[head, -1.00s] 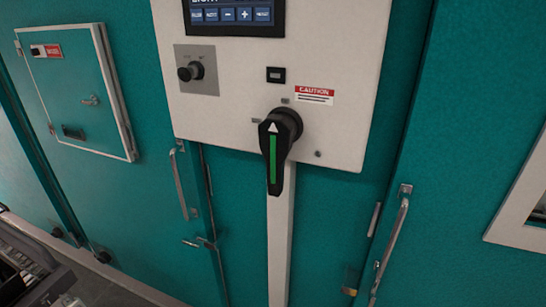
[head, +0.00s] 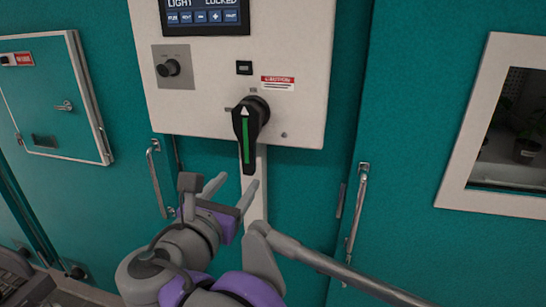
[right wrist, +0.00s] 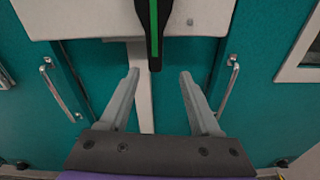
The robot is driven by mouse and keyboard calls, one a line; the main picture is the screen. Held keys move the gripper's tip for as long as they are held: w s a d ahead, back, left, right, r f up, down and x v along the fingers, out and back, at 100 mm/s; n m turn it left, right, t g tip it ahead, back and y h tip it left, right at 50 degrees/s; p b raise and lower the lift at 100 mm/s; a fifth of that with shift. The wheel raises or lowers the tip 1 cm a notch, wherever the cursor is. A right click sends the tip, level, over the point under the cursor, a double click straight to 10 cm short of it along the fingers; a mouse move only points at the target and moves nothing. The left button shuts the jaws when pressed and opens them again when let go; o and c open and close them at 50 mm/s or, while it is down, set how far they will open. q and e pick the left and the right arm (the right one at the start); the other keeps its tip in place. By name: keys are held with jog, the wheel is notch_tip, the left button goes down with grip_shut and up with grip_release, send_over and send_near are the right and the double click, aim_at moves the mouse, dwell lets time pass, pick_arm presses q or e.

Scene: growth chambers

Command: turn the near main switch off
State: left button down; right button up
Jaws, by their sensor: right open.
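The main switch (head: 247,132) is a black rotary handle with a green stripe and a white arrowhead at its top. It hangs straight down from its round hub on the white control panel (head: 310,60). In the right wrist view the lower part of the handle (right wrist: 154,30) shows at the top, just beyond the fingertips. My right gripper (head: 236,183) is open and empty, just below the handle's lower end and apart from it. Its two fingers (right wrist: 158,75) lie left and right of the handle's line. My left gripper is not in view.
A display (head: 205,14) and a small black knob (head: 169,68) are on the panel. Door handles (head: 356,212) stand out at the right and left. A teal hatch (head: 55,100) is at the left. A window (head: 500,125) is at the right. A white conduit (head: 256,200) runs down below the panel.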

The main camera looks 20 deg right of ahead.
aim_at(247, 150)
jog(key=shift+n+t+h, duration=0.3)
jog(key=shift+n+t, duration=0.1)
jog(key=shift+n, duration=0.2)
jog(key=x, duration=0.3)
jog(key=r+x, duration=0.1)
jog(key=x, duration=0.3)
jog(key=r+p+x, duration=0.1)
jog(key=x, duration=0.2)
jog(key=shift+w+a+r, duration=0.2)
jog(key=shift+w, duration=0.2)
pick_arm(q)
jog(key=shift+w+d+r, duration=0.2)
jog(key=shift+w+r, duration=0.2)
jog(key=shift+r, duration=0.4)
pick_arm(e)
grip_shut()
